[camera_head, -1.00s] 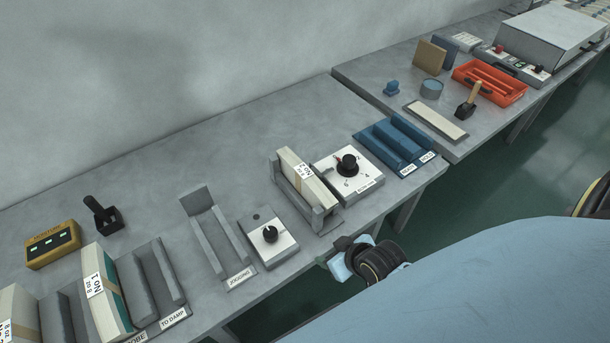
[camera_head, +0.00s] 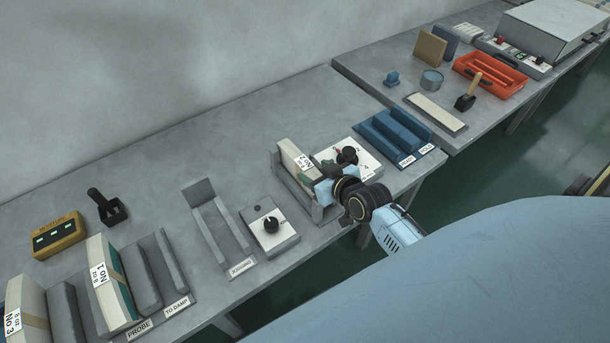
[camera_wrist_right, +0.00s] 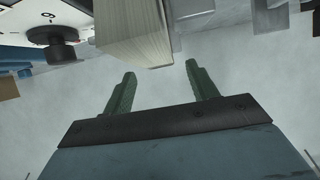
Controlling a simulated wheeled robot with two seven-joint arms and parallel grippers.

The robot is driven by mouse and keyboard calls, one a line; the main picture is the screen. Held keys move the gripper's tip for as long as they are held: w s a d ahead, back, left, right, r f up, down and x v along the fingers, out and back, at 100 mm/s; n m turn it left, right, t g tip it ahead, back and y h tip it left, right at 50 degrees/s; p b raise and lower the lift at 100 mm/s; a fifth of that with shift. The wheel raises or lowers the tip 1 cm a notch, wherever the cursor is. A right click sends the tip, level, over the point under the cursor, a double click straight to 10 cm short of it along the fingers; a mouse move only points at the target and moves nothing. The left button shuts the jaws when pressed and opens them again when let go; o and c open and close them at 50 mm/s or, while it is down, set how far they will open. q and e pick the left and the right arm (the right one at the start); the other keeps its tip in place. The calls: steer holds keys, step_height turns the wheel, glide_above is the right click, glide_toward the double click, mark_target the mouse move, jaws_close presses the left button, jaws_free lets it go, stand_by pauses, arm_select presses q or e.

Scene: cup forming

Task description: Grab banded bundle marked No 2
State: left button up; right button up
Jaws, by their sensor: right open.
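The banded bundle marked No 2 (camera_head: 293,157) stands in a grey holder (camera_head: 279,177) near the middle of the bench. Its label shows partly in the head view, and its page-edged end (camera_wrist_right: 147,45) shows at the top of the right wrist view. My right gripper (camera_head: 314,172) is at the near end of this bundle. In the right wrist view its two green fingers (camera_wrist_right: 160,84) are spread and empty, pointing toward the bundle, with the bundle's end just beyond the tips and roughly between them. Whether they touch is unclear. My left gripper is not in view.
A white dial box (camera_head: 365,158) stands close right of the holder, partly behind my gripper. A second dial box (camera_head: 268,232) and the jogging tray (camera_head: 219,233) are to the left. Bundles No 1 (camera_head: 108,279) and No 3 (camera_head: 27,308) stand at far left. Bench behind is clear.

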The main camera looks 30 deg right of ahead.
mark_target(310, 168)
steer(key=x, duration=0.5)
steer(key=shift+d+f, duration=0.1)
steer(key=shift+f, duration=0.1)
steer(key=shift+s, duration=0.1)
jaws_close()
steer(key=shift+r, duration=0.15)
